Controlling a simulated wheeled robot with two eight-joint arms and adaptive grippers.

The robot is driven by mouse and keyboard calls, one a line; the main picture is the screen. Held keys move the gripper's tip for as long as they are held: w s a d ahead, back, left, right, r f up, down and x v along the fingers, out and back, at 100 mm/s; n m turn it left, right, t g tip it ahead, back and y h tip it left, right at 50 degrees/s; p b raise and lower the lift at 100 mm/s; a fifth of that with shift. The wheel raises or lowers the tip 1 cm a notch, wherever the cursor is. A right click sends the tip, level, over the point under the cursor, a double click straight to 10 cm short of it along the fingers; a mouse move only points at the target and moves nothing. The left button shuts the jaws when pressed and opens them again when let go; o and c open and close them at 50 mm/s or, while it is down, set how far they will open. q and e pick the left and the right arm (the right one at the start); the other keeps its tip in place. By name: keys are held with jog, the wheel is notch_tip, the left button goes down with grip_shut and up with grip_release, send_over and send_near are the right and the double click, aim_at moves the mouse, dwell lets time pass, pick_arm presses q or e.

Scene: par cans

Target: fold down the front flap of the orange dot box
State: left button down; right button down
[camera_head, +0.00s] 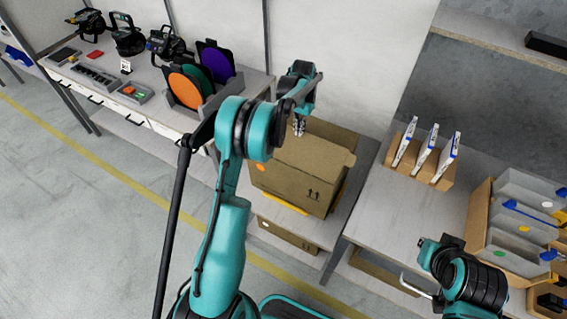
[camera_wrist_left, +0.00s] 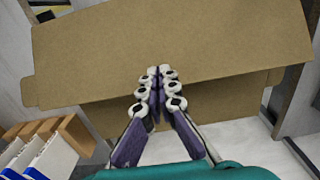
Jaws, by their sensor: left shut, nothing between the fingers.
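The orange dot box (camera_head: 295,185) is a brown cardboard box on the middle table, with an orange dot (camera_head: 262,168) on its side and printed arrows. A broad cardboard panel, apparently a flap (camera_wrist_left: 110,55), fills the upper wrist view, above a shaded cardboard surface (camera_wrist_left: 215,107). My left gripper (camera_head: 299,127) is at the top of the box, and its shut fingers (camera_wrist_left: 160,72) overlap the panel in the wrist view. Nothing shows between the fingers. I cannot tell whether they touch the panel. My right gripper cannot be made out; only part of that arm shows lower right.
Colour filter discs (camera_head: 185,91) stand in a rack on the left table, close to my left arm. White-and-blue packs (camera_head: 424,150) stand in a holder on the right table, near grey bins (camera_head: 520,222). Another cardboard box (camera_head: 287,236) sits below the middle table.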

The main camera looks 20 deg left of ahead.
aim_at(299, 141)
pick_arm(q)
jog(key=shift+f+b, duration=2.3)
jog(key=shift+f, duration=1.2)
jog(key=shift+r, duration=0.1)
jog(key=shift+r+p, duration=3.35)
jog(key=shift+r, duration=2.7)
jog(key=shift+f, duration=0.1)
